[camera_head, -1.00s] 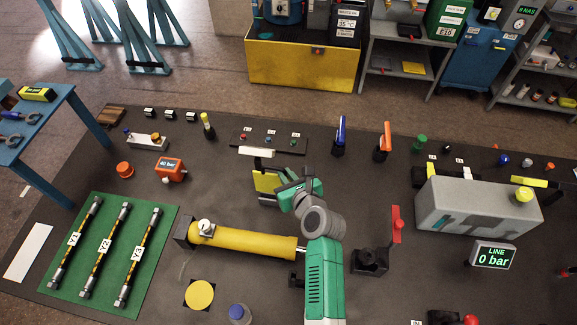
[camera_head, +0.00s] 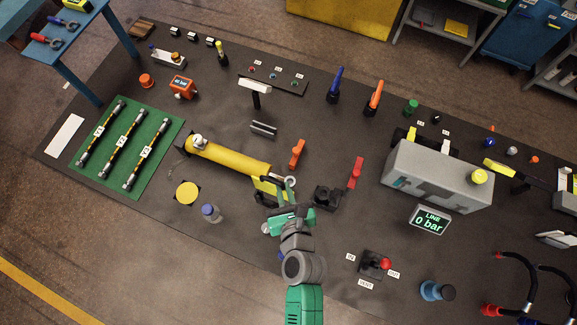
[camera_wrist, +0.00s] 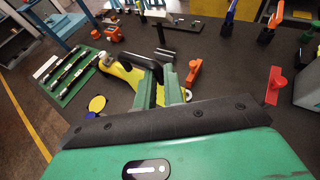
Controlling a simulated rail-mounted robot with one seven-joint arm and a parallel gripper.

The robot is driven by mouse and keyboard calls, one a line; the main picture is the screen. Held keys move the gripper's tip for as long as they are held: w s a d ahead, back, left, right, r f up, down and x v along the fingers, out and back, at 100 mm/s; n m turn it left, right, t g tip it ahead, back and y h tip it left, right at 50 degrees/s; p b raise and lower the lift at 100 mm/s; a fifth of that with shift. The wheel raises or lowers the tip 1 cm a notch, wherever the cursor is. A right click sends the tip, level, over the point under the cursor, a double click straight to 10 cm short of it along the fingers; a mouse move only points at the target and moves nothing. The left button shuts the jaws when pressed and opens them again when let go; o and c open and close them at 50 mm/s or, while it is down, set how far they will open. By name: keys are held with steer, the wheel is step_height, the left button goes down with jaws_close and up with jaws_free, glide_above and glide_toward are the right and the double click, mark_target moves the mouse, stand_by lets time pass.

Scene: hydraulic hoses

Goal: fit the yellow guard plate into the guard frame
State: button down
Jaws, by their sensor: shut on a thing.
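The yellow guard plate (camera_head: 267,187) is in my gripper (camera_head: 287,197), beside the right end of the yellow cylinder in the head view. A dark slotted stand (camera_head: 263,129) with grey bars is empty behind the cylinder. No guard frame can be clearly told apart; the area under the plate is hidden by the plate and my gripper.
The yellow cylinder (camera_head: 230,156) lies left of the plate. An orange lever (camera_head: 297,154) stands behind it, and a black block (camera_head: 327,196) with a red lever (camera_head: 355,173) stands to the right. A blue-capped bottle (camera_head: 211,212) is at the front left.

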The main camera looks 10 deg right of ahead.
mark_target(284, 194)
step_height(284, 194, down, 6)
steer(key=b, duration=0.4)
steer(key=shift+r, duration=0.1)
steer(key=shift+p, duration=0.55)
stand_by(1.5)
steer(key=shift+f+b, duration=0.4)
step_height(284, 194, down, 10)
steer(key=b, duration=0.8)
steer(key=shift+r, duration=0.25)
stand_by(2.4)
steer(key=c, duration=1.4)
jaws_free()
steer(key=shift+c, duration=0.2)
